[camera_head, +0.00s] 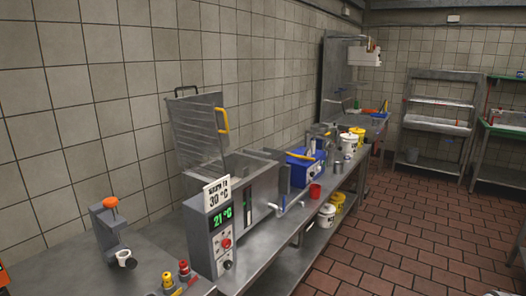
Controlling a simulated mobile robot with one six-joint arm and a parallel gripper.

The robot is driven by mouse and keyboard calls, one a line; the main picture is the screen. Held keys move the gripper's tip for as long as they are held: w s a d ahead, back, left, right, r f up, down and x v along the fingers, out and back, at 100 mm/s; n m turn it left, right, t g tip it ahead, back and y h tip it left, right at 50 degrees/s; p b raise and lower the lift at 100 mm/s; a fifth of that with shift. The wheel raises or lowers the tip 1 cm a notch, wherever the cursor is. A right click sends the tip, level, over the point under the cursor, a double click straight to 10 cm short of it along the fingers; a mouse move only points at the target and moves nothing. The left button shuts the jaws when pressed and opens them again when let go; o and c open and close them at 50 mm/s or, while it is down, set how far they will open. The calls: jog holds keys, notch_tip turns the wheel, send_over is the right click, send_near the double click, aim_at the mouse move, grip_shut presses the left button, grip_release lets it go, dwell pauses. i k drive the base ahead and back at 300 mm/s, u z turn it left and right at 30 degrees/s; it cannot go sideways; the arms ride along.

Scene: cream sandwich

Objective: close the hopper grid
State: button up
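The hopper grid (196,128) is a barred metal lid with a yellow handle (222,120) on its right side. It stands raised, nearly upright, at the back of the steel hopper (262,186), close to the tiled wall. The hopper's top looks open. A control box (222,236) at the hopper's front shows a green 21 °C display and a sign reading 30 °C. My gripper is not clearly in view; a small pale shape at the bottom right edge is too cut off to identify.
A steel counter (262,258) runs along the wall. A device with an orange knob (110,232) stands at the left front. A red cup (315,191), a blue box (303,170) and yellow-and-white buckets (349,143) stand beyond the hopper. The tiled floor (400,235) right of the counter is clear.

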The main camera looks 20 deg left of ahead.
aim_at(215, 110)
jog(key=u, duration=0.9)
jog(key=k, duration=0.6)
jog(key=z, duration=0.8)
jog(key=k, duration=0.8)
jog(key=z, duration=0.45)
jog(key=i, duration=1.25)
jog(key=u, duration=0.95)
jog(key=i, duration=1.35)
jog(key=u, duration=1.2)
jog(key=i, duration=0.65)
jog(key=u, duration=0.4)
jog(key=k, duration=0.5)
